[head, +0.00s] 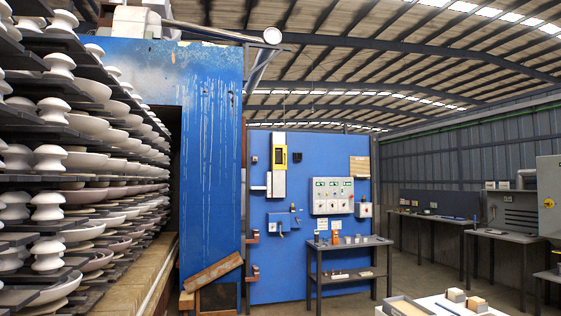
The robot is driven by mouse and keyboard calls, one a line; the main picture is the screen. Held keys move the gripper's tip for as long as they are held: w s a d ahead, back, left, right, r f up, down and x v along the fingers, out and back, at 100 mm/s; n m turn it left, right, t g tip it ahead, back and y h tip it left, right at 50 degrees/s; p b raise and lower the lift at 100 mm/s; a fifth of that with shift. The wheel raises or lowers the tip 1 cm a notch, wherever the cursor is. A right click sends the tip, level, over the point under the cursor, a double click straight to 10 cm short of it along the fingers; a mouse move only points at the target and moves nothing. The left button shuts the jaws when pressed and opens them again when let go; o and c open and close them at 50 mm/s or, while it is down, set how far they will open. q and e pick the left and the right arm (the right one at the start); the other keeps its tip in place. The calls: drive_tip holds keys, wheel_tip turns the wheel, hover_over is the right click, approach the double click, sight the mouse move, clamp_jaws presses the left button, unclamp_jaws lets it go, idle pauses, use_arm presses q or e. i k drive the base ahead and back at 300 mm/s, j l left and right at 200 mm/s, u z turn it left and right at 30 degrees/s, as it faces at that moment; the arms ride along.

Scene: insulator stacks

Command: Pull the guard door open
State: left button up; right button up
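Neither of my grippers shows in the head view. A wide blue panel (345,145) stands upright in the middle, behind a small table. A tall narrow light-grey unit (278,182) with a yellow-framed part (280,157) is mounted on its left half. A small blue box (283,222) with a light fitting below it sits lower on the panel. I cannot tell for sure which of these parts is the guard door, and no clear open gap shows in any of them.
Racks of white insulators (85,150) fill the left, beside a blue kiln-like wall (212,150). Grey control boxes (332,196) hang on the panel. A dark table (352,246) with small items stands before it. A white tabletop (440,307) is at the bottom right. Floor shows between the tables.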

sight(284, 166)
drive_tip(key=i+u, duration=0.2)
drive_tip(key=i, duration=0.25)
drive_tip(key=i+j+u, duration=0.2)
drive_tip(key=i, duration=0.85)
drive_tip(key=i+l+u, duration=0.2)
drive_tip(key=i, duration=3.1)
drive_tip(key=i+z, duration=0.1)
drive_tip(key=i, duration=0.65)
drive_tip(key=i+j+z, duration=0.1)
drive_tip(key=i, duration=0.6)
drive_tip(key=i+j+z, duration=0.1)
drive_tip(key=i, duration=0.6)
drive_tip(key=j, duration=0.1)
